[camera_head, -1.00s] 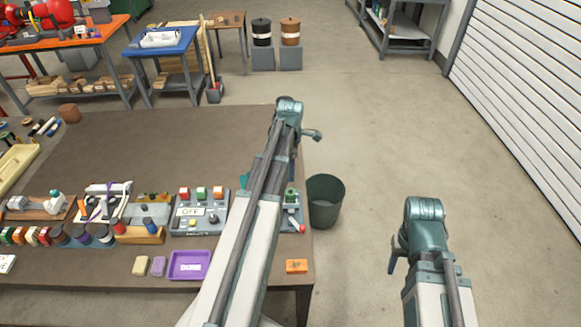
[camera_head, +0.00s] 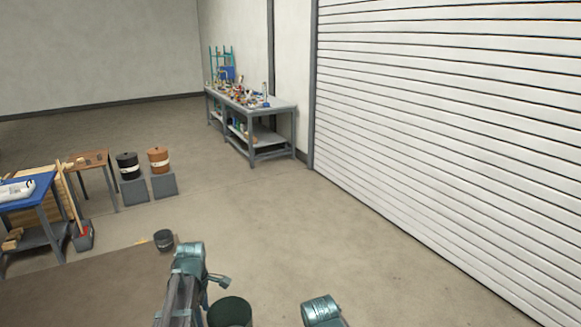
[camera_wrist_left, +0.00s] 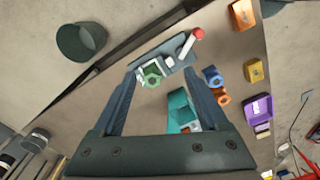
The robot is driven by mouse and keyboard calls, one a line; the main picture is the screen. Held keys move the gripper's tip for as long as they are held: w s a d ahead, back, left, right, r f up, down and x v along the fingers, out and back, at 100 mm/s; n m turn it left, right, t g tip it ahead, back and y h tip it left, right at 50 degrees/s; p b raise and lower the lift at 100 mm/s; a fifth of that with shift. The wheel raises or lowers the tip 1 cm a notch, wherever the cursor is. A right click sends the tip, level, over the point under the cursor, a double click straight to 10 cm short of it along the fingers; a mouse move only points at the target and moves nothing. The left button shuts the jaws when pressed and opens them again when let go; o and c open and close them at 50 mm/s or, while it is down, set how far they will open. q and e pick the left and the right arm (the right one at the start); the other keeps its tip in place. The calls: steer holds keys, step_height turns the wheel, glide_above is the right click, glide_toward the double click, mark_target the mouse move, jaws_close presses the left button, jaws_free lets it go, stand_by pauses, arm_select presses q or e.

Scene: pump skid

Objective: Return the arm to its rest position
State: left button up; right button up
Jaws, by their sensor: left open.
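My left gripper (camera_wrist_left: 162,76) is open and empty in the left wrist view, with one dark finger on each side. Below it on the table lie a green hexagonal ring (camera_wrist_left: 151,77) and a teal part (camera_wrist_left: 181,107). The fingers seem to hang above these, and I cannot tell the gap. In the head view only the bent teal joint of my left arm (camera_head: 189,262) shows at the bottom, and its gripper is out of frame. A joint of my right arm (camera_head: 321,311) shows at the bottom edge; the right gripper is not seen.
A dark green bin (camera_head: 229,312) stands beside the brown table (camera_head: 85,292). A small dark pot (camera_head: 163,240) is behind the left arm's joint. A purple tray (camera_wrist_left: 258,109) and a red-knobbed lever (camera_wrist_left: 198,33) are near the left gripper. Open floor (camera_head: 330,230) reaches the roller door (camera_head: 450,120).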

arm_select(q)
steer(key=s+d+f+m+b, duration=0.1)
steer(key=s+d+m, duration=0.7)
steer(key=d+m, duration=0.3)
steer(key=s+d+f+m+y+b, duration=0.1)
steer(key=s+d+f+m+b, duration=0.1)
steer(key=s+d+m, duration=0.5)
steer(key=d+m, duration=0.4)
steer(key=m, duration=0.1)
steer(key=shift+s+d+f, duration=0.2)
steer(key=shift+s, duration=0.15)
